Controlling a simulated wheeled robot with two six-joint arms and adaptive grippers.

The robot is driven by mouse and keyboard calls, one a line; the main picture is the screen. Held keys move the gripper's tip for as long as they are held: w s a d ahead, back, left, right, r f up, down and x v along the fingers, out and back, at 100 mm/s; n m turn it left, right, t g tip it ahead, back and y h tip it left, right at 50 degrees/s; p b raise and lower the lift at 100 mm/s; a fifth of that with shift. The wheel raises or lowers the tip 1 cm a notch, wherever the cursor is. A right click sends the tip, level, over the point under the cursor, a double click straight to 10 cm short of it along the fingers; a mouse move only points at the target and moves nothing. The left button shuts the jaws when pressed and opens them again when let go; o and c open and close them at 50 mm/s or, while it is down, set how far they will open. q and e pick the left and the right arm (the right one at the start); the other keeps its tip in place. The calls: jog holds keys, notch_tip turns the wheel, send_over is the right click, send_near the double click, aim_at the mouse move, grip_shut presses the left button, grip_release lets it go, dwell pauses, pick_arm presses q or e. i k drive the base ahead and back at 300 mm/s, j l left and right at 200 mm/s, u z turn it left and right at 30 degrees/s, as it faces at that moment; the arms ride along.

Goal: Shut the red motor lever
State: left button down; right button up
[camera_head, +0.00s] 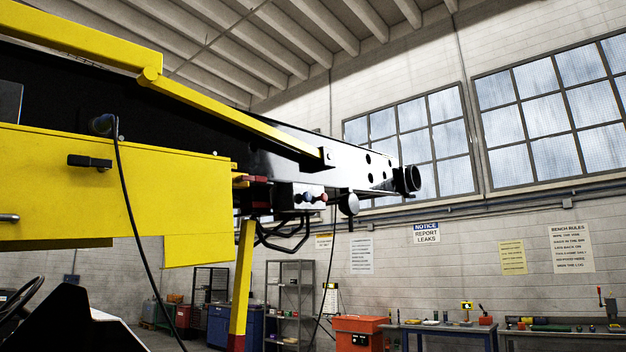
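The belt loader's yellow side panel (100,185) and black-and-silver boom (345,165) fill the left and middle of the head view. Neither of my grippers shows in this view.
A yellow post (241,285) stands under the loader. A black cable hangs down the yellow panel. A steering wheel (18,298) is at lower left. A shelf rack (290,300), an orange cabinet (361,331) and workbenches (450,328) stand along the back wall.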

aim_at(260, 179)
jog(key=i+l+z, duration=0.35)
jog(key=i, duration=0.25)
jog(key=i+l+z, duration=0.1)
jog(key=i+z, duration=0.25)
jog(key=i, duration=0.2)
